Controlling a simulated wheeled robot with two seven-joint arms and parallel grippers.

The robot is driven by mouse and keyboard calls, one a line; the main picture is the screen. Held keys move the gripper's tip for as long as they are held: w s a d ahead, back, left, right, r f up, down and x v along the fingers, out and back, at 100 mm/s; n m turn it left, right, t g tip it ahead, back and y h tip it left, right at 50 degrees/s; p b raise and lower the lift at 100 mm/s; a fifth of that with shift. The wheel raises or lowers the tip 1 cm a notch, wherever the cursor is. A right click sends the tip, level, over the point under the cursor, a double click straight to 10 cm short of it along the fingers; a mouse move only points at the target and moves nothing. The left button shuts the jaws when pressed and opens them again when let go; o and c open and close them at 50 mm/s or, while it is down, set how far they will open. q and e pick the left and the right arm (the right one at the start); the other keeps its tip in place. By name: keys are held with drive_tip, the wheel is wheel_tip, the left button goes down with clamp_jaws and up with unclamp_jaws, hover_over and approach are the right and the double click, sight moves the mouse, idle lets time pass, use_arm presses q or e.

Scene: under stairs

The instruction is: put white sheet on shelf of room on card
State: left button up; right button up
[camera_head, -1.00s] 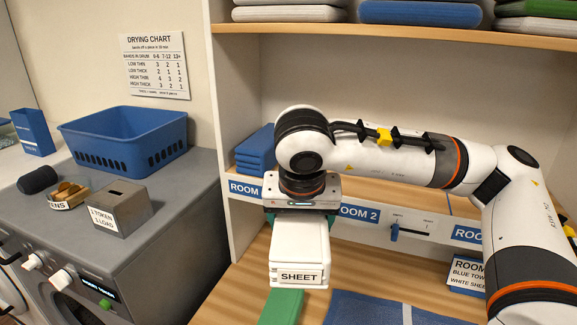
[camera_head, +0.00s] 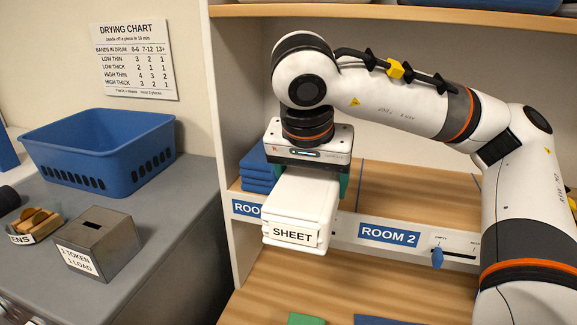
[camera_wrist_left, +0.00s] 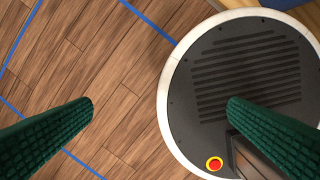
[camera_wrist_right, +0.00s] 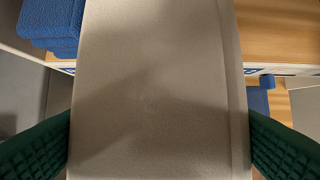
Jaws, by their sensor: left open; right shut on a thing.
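The white sheet (camera_head: 303,200), a folded block labelled SHEET, hangs level in the air before the shelf's front edge, near the ROOM 2 label (camera_head: 390,235). My right gripper (camera_head: 307,172) is shut on it from above. In the right wrist view the sheet (camera_wrist_right: 160,80) fills the space between the green fingers. The shelf (camera_head: 400,195) behind ROOM 2 looks bare where it shows; the arm and sheet hide part of it. The card naming a room is out of view now. My left gripper (camera_wrist_left: 160,115) is open and empty above the floor.
Folded blue towels (camera_head: 257,170) lie on the shelf section at left, close beside the sheet. A slider (camera_head: 437,257) sits on the shelf edge right of ROOM 2. A blue basket (camera_head: 100,150) and token box (camera_head: 95,245) stand on the grey machine at left.

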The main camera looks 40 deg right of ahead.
drive_tip(key=shift+w+d+r, duration=0.1)
drive_tip(key=shift+w, duration=0.1)
drive_tip(key=w+d, duration=0.1)
drive_tip(key=d, duration=0.1)
drive_tip(key=w+d, duration=0.3)
drive_tip(key=shift+d, duration=0.35)
drive_tip(key=w+d, duration=0.2)
drive_tip(key=d, duration=0.1)
drive_tip(key=w+d+f, duration=0.1)
drive_tip(key=w+d, duration=0.2)
drive_tip(key=w+d+f+b, duration=0.1)
drive_tip(key=w+d, duration=0.1)
drive_tip(key=d, duration=0.1)
drive_tip(key=shift+w+d+f, duration=0.2)
drive_tip(key=shift+w+f, duration=0.05)
drive_tip(key=shift+w, duration=0.1)
drive_tip(key=shift+f+b, duration=0.3)
drive_tip(key=shift+f, duration=0.5)
wheel_tip(320, 180, down, 2)
drive_tip(key=shift+f, duration=0.1)
drive_tip(key=shift+d+f+p, duration=0.1)
drive_tip(key=shift+p, duration=0.35)
drive_tip(key=shift+w+d+f, duration=0.1)
drive_tip(key=shift+f, duration=0.1)
use_arm(q)
drive_tip(key=shift+s+a+f, duration=0.15)
drive_tip(key=shift+s+f, duration=0.3)
drive_tip(key=shift+s, duration=0.4)
